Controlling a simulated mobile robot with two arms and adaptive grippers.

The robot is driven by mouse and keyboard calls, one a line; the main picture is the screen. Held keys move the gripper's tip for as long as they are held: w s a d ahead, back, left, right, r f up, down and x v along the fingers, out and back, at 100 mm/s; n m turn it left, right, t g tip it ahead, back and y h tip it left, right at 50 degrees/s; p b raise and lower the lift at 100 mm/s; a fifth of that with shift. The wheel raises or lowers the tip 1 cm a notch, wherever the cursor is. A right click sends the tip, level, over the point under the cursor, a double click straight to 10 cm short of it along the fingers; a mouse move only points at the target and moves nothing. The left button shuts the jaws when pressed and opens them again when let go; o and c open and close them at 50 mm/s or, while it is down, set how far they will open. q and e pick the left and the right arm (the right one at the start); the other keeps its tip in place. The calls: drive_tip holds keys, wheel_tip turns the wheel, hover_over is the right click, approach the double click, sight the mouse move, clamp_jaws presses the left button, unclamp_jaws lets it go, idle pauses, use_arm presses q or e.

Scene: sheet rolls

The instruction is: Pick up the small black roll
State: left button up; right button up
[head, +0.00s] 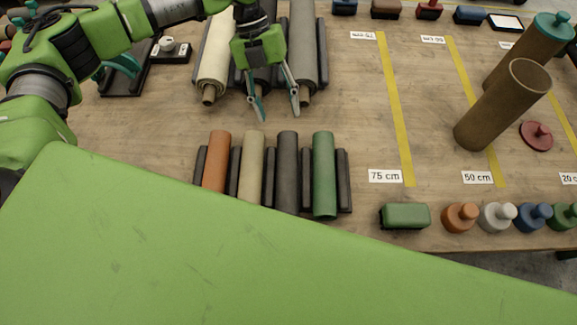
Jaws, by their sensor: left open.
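The small black roll (287,165) lies in the front row, between the cream roll (252,162) and the green roll (323,170). Its near end is partly hidden by my green body panel. My left gripper (278,114) hangs above the table, behind the far end of the small black roll and apart from it. Its two fingers are spread and nothing is between them. My right gripper is not in view.
An orange roll (216,158) lies left in the front row, with dark dividers beside the rolls. Larger rolls, one cream (215,62) and one grey (304,50), lie behind. Brown tubes (500,105) stand right.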

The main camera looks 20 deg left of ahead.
sight(286, 130)
use_arm(q)
drive_tip(key=x, duration=0.3)
drive_tip(key=shift+w+d+f+p, duration=0.15)
drive_tip(key=shift+w+f+p, duration=0.1)
drive_tip(key=shift+p, duration=0.15)
drive_tip(key=p+x, duration=0.1)
drive_tip(key=x, duration=0.2)
drive_tip(key=shift+d+f, duration=0.1)
drive_tip(key=shift+f, duration=0.2)
drive_tip(key=shift+s+d+f, duration=0.15)
drive_tip(key=shift+f, duration=0.45)
drive_tip(key=c, duration=1.2)
drive_tip(key=shift+c, duration=0.6)
drive_tip(key=shift+r, duration=0.15)
